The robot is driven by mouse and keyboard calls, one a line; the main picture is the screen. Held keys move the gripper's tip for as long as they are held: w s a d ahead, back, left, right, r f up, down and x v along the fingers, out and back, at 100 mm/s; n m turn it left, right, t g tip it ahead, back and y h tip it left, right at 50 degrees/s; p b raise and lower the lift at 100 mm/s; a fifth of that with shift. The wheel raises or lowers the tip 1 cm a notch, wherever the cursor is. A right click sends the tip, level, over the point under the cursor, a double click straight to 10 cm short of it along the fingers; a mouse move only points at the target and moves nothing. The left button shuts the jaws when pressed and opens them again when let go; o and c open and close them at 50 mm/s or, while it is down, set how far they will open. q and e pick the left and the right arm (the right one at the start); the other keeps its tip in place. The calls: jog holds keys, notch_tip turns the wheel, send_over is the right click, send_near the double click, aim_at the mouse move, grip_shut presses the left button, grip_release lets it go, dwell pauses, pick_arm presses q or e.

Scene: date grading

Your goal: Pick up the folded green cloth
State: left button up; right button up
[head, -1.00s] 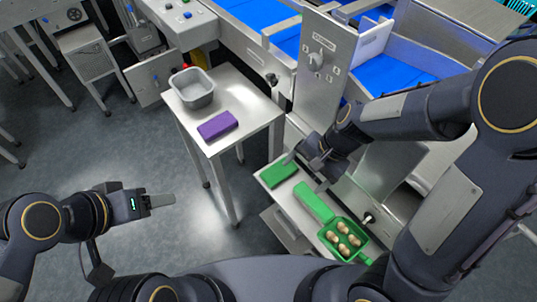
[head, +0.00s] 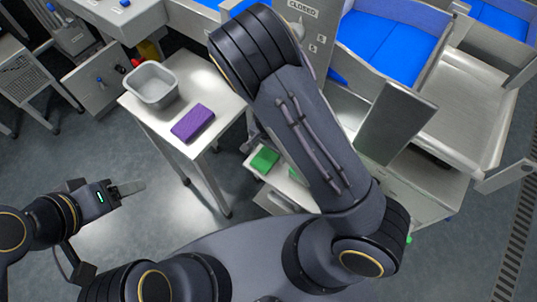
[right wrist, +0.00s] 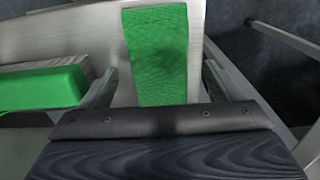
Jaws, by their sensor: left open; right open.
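The folded green cloth (head: 264,160) lies on a low light-coloured shelf beside the machine, partly covered by my right arm in the head view. In the right wrist view, the green cloth (right wrist: 158,50) lies as a flat, textured strip between the fingers. My right gripper (right wrist: 160,85) is open around the near part of the cloth, one finger on each side; contact cannot be told. The head view hides this gripper behind its own arm. My left gripper (head: 128,189) is open and empty, over the floor at left.
A bright green bar (right wrist: 40,88), like the scoop handle seen earlier, lies just left of the right gripper. A white table (head: 215,88) carries a grey bin (head: 152,84) and a folded purple cloth (head: 193,123). Open floor lies around the left gripper.

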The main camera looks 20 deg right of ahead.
notch_tip(320, 180, down, 2)
jog(key=shift+f, duration=0.1)
jog(key=c, duration=1.1)
jog(key=shift+o, duration=0.2)
jog(key=shift+r, duration=0.2)
jog(key=shift+r, duration=0.25)
notch_tip(320, 180, up, 2)
jog(key=shift+r, duration=0.15)
jog(key=s+d+r+p, duration=0.2)
jog(key=s+r+p, duration=0.1)
jog(key=s+r, duration=0.7)
jog(key=s, duration=0.4)
jog(key=shift+d, duration=0.25)
